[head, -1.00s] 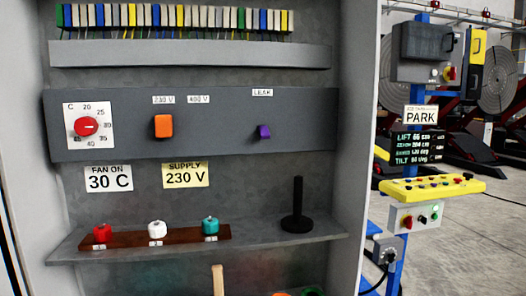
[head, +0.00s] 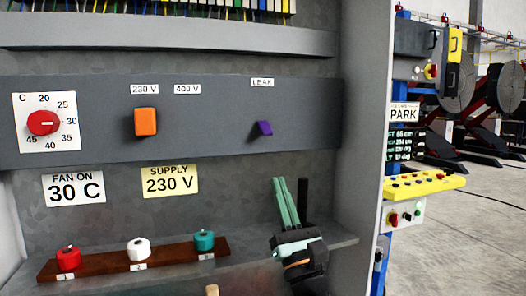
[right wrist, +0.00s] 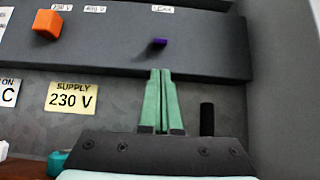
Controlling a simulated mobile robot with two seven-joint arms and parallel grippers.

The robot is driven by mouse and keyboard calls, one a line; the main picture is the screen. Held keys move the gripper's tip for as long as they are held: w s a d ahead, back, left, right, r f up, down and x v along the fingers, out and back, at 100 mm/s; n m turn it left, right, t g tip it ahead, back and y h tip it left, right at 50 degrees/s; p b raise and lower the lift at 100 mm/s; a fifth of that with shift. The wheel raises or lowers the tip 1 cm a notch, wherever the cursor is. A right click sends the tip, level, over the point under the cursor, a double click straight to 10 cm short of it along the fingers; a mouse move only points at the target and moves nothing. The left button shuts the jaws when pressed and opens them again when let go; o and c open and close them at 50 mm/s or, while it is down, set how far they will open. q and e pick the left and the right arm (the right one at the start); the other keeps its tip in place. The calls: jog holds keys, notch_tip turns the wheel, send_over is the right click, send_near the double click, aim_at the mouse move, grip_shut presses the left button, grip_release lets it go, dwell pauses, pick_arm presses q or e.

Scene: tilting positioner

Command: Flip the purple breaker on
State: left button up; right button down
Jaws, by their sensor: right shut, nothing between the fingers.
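The purple breaker (head: 264,128) is a small tilted lever on the dark grey panel, under the LEAK label (head: 262,82). It also shows in the right wrist view (right wrist: 159,42). My right gripper (head: 290,180) has green fingers, is shut and empty, and points up below the breaker, apart from it. In the right wrist view its fingertips (right wrist: 161,72) are just under the breaker in the picture. My left gripper is not in view.
A black upright post (right wrist: 207,118) stands right of my fingers, partly hidden by my gripper in the head view. An orange switch (head: 146,122) and red dial (head: 43,123) are on the panel. Red, white and teal (head: 204,240) knobs stand on the shelf.

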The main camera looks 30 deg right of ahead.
aim_at(265, 128)
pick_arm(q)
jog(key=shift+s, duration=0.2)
pick_arm(e)
jog(key=shift+d, duration=0.1)
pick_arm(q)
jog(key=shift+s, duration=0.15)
pick_arm(e)
jog(key=shift+s, duration=0.1)
pick_arm(q)
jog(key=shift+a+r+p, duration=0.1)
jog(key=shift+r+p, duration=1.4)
jog(key=shift+p, duration=0.1)
pick_arm(e)
jog(key=x, duration=1)
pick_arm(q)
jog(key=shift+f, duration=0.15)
pick_arm(e)
jog(key=shift+f, duration=0.1)
